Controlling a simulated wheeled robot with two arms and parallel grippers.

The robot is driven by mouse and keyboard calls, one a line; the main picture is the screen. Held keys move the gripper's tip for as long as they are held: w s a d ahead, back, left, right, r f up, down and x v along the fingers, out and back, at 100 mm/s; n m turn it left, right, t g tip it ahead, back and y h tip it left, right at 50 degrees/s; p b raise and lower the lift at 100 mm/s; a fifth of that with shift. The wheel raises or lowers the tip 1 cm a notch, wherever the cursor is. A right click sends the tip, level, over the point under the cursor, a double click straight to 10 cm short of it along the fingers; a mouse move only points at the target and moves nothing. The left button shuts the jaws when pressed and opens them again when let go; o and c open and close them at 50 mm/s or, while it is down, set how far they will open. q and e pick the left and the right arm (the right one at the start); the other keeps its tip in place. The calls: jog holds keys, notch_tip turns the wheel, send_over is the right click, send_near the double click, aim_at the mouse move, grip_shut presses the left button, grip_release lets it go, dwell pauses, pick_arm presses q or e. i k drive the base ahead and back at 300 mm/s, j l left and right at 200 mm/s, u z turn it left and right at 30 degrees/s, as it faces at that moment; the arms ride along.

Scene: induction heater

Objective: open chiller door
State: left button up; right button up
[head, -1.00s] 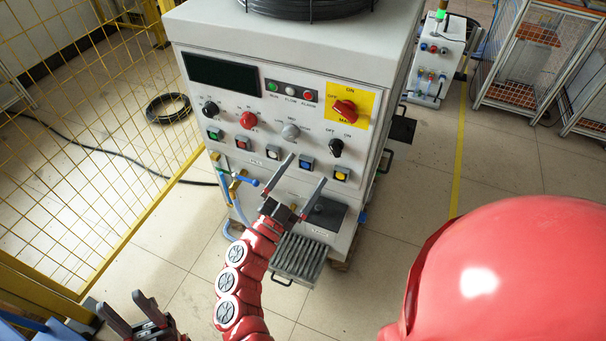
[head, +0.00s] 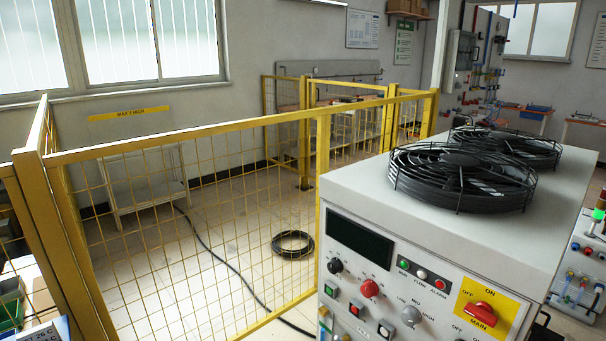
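The chiller (head: 455,262) is the white box at the right of the head view, with two black fan guards (head: 463,178) on top. Its front panel carries a dark display (head: 359,240), knobs, push buttons and a red main switch (head: 481,314) on a yellow plate. The lower front of the chiller is cut off by the bottom edge, and I cannot make out a door. Neither of my grippers is in the frame.
A yellow mesh fence (head: 200,215) runs from the left to the chiller's left side. Behind it a black coiled hose (head: 293,244) and a cable lie on the floor. Another panelled unit (head: 583,262) stands at the right edge.

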aim_at(548, 319)
jog(key=l+z, duration=0.25)
jog(key=l, duration=0.15)
jog(key=i+l+z, duration=0.2)
jog(key=l, duration=0.15)
jog(key=l+z, duration=0.25)
jog(key=l, duration=0.15)
jog(key=i+l+z, duration=0.45)
jog(key=l, duration=0.2)
jog(key=i+l+u, duration=0.2)
jog(key=i+l, duration=0.15)
jog(key=i+l+u, duration=0.15)
jog(key=i+l, duration=0.25)
jog(key=i+l+u, duration=0.2)
jog(key=l, duration=0.25)
jog(key=i+l+u, duration=0.15)
jog(key=i+l, duration=0.25)
jog(key=l, duration=0.15)
